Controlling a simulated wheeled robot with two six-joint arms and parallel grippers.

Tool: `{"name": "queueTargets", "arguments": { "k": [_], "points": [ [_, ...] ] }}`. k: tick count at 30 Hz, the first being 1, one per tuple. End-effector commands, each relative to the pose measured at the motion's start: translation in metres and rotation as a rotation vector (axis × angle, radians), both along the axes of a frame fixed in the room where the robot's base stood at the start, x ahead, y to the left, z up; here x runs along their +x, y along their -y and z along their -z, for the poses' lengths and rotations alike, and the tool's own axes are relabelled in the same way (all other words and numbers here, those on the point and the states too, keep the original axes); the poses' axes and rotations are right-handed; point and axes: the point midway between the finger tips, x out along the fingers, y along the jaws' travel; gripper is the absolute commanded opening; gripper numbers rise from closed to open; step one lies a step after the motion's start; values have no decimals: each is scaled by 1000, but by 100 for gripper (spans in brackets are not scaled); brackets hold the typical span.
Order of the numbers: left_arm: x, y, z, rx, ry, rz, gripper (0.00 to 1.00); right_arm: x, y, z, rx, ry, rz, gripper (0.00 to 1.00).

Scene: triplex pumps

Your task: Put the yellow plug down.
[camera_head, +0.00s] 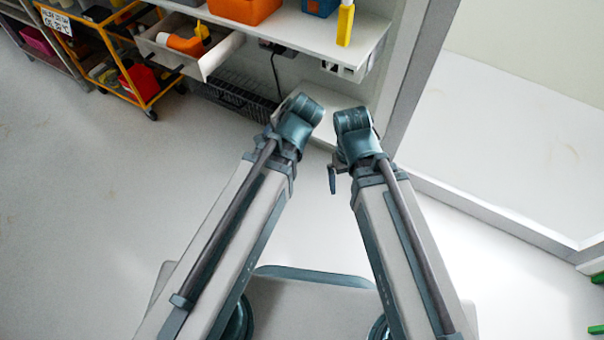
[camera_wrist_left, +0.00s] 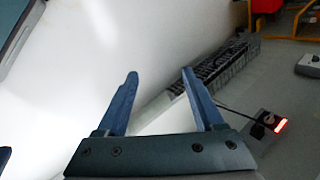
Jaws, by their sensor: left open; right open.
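A yellow upright block-like piece (camera_head: 345,24) stands near the front edge of the white shelf (camera_head: 310,32) in the head view; it may be the yellow plug. Another yellow piece (camera_head: 202,32) pokes up in the open drawer beside an orange part. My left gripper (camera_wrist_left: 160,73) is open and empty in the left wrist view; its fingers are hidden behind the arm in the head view. My right gripper (camera_head: 333,179) shows only partly, below its wrist, with nothing seen in it. Both grippers are apart from the shelf.
An open drawer (camera_head: 205,60) juts out below the shelf. An orange cart (camera_head: 130,65) with bins stands at the left. A dark grille (camera_head: 238,95) lies low under the shelf. A device with a red light (camera_wrist_left: 270,122) shows in the left wrist view. The left floor is clear.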

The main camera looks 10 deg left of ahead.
Motion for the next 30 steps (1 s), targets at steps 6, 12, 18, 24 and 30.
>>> {"name": "queueTargets", "arguments": {
  "k": [6, 12, 18, 24, 30],
  "points": [
    [-64, 74, 25, -305, -137, -313, 69, 0, 0, 0, 0, 0, 0, 100],
    [-81, 92, 28, -369, -189, -400, 69, 0, 0, 0, 0, 0, 0, 100],
    [-81, 92, 28, -369, -188, -401, 69, 0, 0, 0, 0, 0, 0, 100],
    [-81, 92, 28, -368, -187, -399, 69, 0, 0, 0, 0, 0, 0, 100],
    [-81, 92, 28, -368, -186, -399, 69, 0, 0, 0, 0, 0, 0, 100]
  ]
}}
